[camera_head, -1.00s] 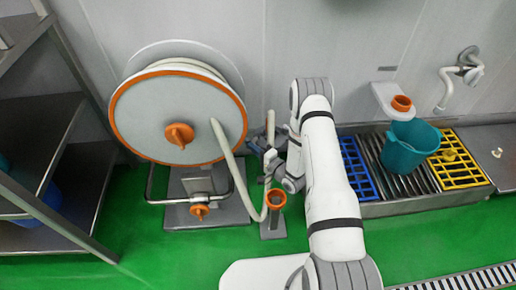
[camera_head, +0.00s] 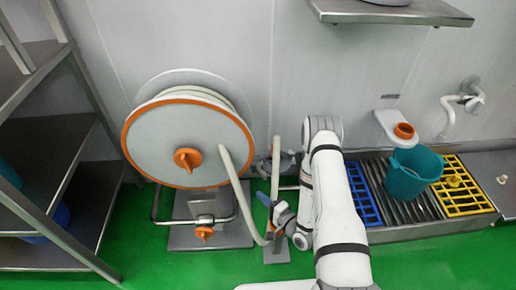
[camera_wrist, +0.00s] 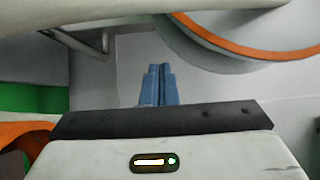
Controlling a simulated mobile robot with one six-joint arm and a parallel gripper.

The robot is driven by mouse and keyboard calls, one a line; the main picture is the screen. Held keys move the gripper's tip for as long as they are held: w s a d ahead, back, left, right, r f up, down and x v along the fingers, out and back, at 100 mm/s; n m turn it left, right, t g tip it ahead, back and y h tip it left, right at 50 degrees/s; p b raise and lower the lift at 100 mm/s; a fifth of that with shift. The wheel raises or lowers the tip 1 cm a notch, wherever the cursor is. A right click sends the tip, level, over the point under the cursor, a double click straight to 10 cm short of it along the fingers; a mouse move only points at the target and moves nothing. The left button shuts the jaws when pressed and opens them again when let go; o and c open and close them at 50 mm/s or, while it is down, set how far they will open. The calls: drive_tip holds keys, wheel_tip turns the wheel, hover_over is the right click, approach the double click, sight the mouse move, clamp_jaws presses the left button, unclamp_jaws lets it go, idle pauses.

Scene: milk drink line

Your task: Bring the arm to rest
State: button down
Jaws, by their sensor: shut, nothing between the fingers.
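My gripper (camera_head: 268,203) is beside the hose stand, to the right of the hose reel, partly hidden by my wrist. In the wrist view its blue fingers (camera_wrist: 158,84) are together with nothing between them. The white arm stands upright in front of the wall, its forearm bent down to the left.
A large hose reel (camera_head: 160,140) with an orange rim stands left of my gripper, its pale hose (camera_head: 236,180) hanging close by. A teal bucket (camera_head: 412,176) stands on the drain grate to the right. A metal shelf rack (camera_head: 60,160) is at the left. Green floor (camera_head: 140,235) is open in front.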

drive_tip(key=w+d+r+n+g+h+p, duration=0.1)
drive_tip(key=w+d+r+n+h+p, duration=0.15)
drive_tip(key=r, duration=0.45)
drive_tip(key=w+d+r+n+g+h+p, duration=0.1)
drive_tip(key=w+r+n+h+p, duration=0.1)
drive_tip(key=w+r+p, duration=0.35)
drive_tip(key=w+d+r+n+g+h+p, duration=0.1)
drive_tip(key=w+r+n+h+p, duration=0.1)
drive_tip(key=r, duration=0.7)
drive_tip(key=s+d+r+n+g+h+p, duration=0.1)
drive_tip(key=s+d+r+h+p, duration=0.15)
drive_tip(key=r, duration=0.75)
drive_tip(key=s+d+r+g+h+p, duration=0.1)
drive_tip(key=s+d+r+h+p, duration=0.2)
drive_tip(key=r, duration=0.6)
drive_tip(key=s+r+n+g+p, duration=0.2)
drive_tip(key=s+r+g+p, duration=0.4)
drive_tip(key=s+r, duration=1.8)
drive_tip(key=r+p, duration=0.1)
drive_tip(key=p, duration=0.4)
drive_tip(key=shift+s+n+y+p, duration=0.3)
drive_tip(key=shift+s+n+p, duration=0.05)
drive_tip(key=shift+s+p, duration=0.05)
drive_tip(key=shift+a, duration=0.1)
